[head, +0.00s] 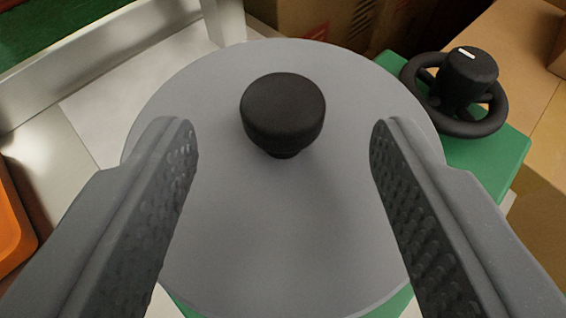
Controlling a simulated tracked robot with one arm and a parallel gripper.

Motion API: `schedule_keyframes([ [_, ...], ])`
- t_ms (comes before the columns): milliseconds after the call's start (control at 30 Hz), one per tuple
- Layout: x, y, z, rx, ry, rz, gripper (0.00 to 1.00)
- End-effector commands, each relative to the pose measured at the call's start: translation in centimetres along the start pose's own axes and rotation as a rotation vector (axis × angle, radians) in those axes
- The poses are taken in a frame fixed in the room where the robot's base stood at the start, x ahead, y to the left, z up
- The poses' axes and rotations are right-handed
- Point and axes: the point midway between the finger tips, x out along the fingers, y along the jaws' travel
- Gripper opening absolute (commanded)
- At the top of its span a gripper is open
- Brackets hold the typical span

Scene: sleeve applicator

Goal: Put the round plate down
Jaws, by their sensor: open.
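The round plate (285,215) is a large grey disc in the middle of the head view, with a black knob (283,108) standing up from its upper half. My gripper (280,140) is open, with one dark ridged finger on each side of the knob and a clear gap to it on both sides. The fingers hide parts of the plate's left and right sides. The plate seems to lie over a green block, which shows past its edge at the right and bottom. I cannot tell whether they touch.
A black handwheel (456,92) stands on the green block (490,160) at the upper right. Cardboard boxes (330,22) stand behind and to the right. A pale metal frame (110,58) is at the upper left, and an orange object (12,220) is at the left edge.

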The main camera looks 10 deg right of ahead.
Motion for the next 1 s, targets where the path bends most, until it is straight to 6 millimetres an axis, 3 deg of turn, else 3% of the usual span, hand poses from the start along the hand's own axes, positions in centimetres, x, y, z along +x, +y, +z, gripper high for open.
schedule_keyframes([
  [300,-4.5,-0.1,-0.1,-0.002,0.000,-0.002,0.51],
  [600,-7.7,0.0,-0.1,0.001,0.002,0.000,0.51],
  [1000,-8.5,0.0,0.0,-0.001,0.000,0.000,0.51],
])
